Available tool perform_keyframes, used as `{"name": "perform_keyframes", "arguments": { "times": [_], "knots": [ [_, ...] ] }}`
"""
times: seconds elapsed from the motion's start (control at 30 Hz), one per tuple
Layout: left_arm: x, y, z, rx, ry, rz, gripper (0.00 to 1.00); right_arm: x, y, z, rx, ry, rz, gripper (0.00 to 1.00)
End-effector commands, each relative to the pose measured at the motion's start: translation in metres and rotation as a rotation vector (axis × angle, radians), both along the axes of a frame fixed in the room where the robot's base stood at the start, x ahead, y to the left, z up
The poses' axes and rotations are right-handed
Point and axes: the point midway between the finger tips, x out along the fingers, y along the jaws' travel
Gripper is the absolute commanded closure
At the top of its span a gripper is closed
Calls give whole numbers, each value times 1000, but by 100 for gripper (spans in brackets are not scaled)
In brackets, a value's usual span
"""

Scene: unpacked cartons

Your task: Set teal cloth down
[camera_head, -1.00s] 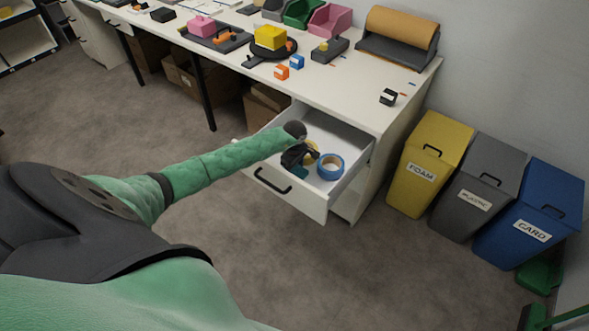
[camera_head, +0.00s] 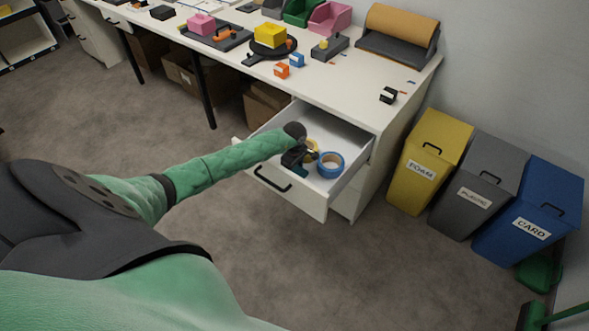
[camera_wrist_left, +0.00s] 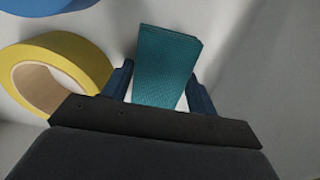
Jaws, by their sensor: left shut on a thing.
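The teal cloth (camera_wrist_left: 166,62) is a folded, textured strip between the two fingers of my left gripper (camera_wrist_left: 160,85) in the left wrist view. The gripper is shut on it. In the head view my left gripper (camera_head: 300,160) is inside the open white drawer (camera_head: 335,135), and a small dark teal bit of the cloth (camera_head: 301,172) shows below it. In the wrist view the cloth is over the pale drawer floor; I cannot tell whether it touches the floor. My right gripper is not in view.
A blue tape roll (camera_head: 330,164) and a yellow tape roll (camera_wrist_left: 62,72) lie in the drawer beside the gripper. The drawer's front panel (camera_head: 290,190) and side walls surround it. Yellow (camera_head: 427,160), grey and blue bins stand to the right. The desk top (camera_head: 345,95) is above.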

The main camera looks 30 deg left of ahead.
Motion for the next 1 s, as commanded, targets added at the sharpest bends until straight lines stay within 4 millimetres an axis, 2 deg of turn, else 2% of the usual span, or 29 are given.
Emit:
{"name": "perform_keyframes", "arguments": {
  "times": [0.03, 0.07, 0.1, 0.53, 0.63, 0.7, 0.77, 0.87, 1.0],
  "knots": [
    [0, 0, 0, 0, 0, 0, 63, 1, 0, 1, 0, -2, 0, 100],
    [0, 0, 0, 0, 0, 0, 36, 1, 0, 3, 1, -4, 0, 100],
    [0, 0, 0, 0, 0, 0, 33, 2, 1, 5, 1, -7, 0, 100],
    [0, 0, 2, 0, 0, 0, 33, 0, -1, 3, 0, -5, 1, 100],
    [0, 0, 3, 0, 1, 0, 33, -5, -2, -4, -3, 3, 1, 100],
    [0, 1, 6, 1, 0, -1, 33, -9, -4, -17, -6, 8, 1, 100],
    [1, 1, 10, 1, -1, -1, 33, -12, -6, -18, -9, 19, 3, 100],
    [1, 1, 17, 1, -1, -1, 33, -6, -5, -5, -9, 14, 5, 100],
    [0, 1, 29, 2, -1, -1, 33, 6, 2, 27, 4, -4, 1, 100]
  ]
}}
